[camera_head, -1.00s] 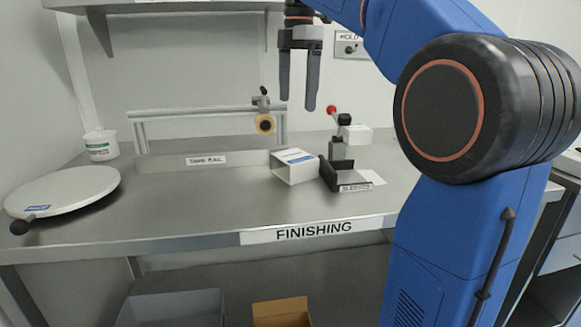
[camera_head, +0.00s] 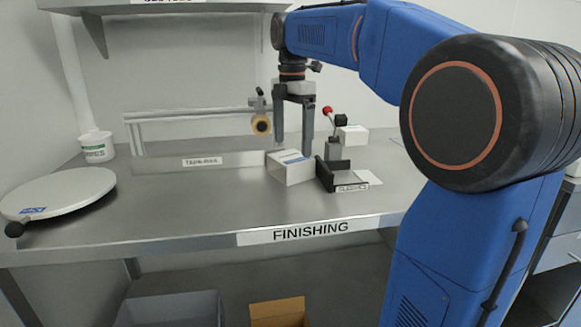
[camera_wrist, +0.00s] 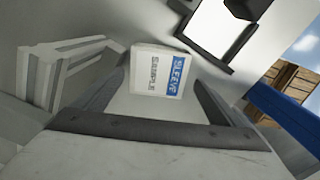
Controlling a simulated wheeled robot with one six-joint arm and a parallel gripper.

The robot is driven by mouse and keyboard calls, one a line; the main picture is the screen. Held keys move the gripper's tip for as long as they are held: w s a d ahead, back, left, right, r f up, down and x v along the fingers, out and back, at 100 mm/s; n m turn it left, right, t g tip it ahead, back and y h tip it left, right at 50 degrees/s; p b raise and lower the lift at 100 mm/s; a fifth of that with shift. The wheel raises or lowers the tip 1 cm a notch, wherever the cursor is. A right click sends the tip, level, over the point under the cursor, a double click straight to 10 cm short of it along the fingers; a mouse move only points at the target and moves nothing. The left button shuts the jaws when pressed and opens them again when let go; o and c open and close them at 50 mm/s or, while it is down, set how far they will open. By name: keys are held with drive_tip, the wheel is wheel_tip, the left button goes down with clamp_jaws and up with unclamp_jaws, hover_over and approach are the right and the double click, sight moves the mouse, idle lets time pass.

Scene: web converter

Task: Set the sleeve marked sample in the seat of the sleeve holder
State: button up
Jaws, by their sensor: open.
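The white sleeve with a blue band (camera_head: 290,170) lies on the steel table; in the wrist view its face reads SLEEVE and SAMPLE (camera_wrist: 156,75). My gripper (camera_head: 293,142) is open and points down just above and behind the sleeve. In the wrist view its two fingers (camera_wrist: 160,95) stand apart on either side of the sleeve, not visibly touching it. The dark sleeve holder (camera_head: 341,177) stands just right of the sleeve, with a label on its front. Its bracket also shows at the top of the wrist view (camera_wrist: 222,62). Its seat looks empty.
A tape rail (camera_head: 205,161) with a tape roll (camera_head: 261,125) stands behind and left. A white box (camera_head: 354,135) and a red-knobbed lever (camera_head: 328,111) are behind the holder. A round turntable (camera_head: 60,190) is far left. The table's front middle is clear.

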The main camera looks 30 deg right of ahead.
sight(290, 156)
drive_tip(key=shift+w+a+f, duration=0.1)
drive_tip(key=shift+f, duration=1.35)
drive_tip(key=shift+a+f, duration=0.1)
drive_tip(key=shift+f, duration=1.3)
drive_tip(key=c, duration=0.9)
drive_tip(key=shift+r, duration=0.15)
drive_tip(key=shift+r, duration=1.4)
drive_tip(key=shift+s+r, duration=0.25)
drive_tip(key=shift+r, duration=0.05)
drive_tip(key=s+a, duration=0.1)
drive_tip(key=s, duration=0.4)
drive_tip(key=s+a, duration=0.2)
drive_tip(key=s, duration=0.4)
drive_tip(key=s+a, duration=0.2)
drive_tip(key=s, duration=0.4)
drive_tip(key=shift+f, duration=0.1)
